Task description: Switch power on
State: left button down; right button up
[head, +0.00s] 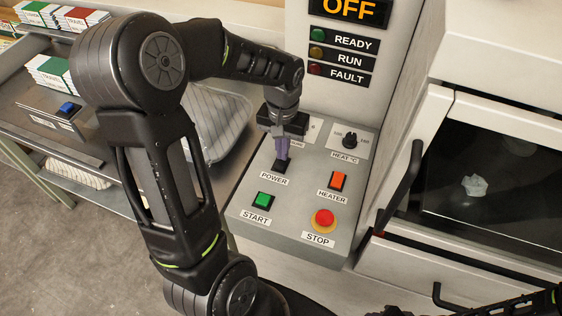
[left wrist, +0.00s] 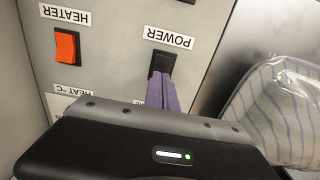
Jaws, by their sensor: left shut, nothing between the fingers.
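The power switch (head: 279,168) is a black rocker on the sloped grey control panel (head: 245,222), above the label POWER. It also shows in the left wrist view (left wrist: 162,63), partly covered by my fingers. My left gripper (head: 282,155) is shut and empty, with its purple fingertips (left wrist: 162,88) at the switch's edge. I cannot tell whether they press it or hover just over it. The display (head: 348,9) above reads OFF in orange. My right gripper is not clearly in view; only a dark arm part shows at the bottom right.
The orange heater switch (head: 338,180), green start button (head: 263,200), red stop button (head: 323,219) and heat knob (head: 349,141) share the panel. A white oven-like cabinet (head: 480,150) with a black handle stands right.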

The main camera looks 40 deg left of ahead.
pick_arm(q)
jog(key=shift+f, duration=0.2)
jog(key=shift+r, duration=0.15)
notch_tip(320, 180, up, 7)
jog(key=p, duration=0.5)
dwell(0.7)
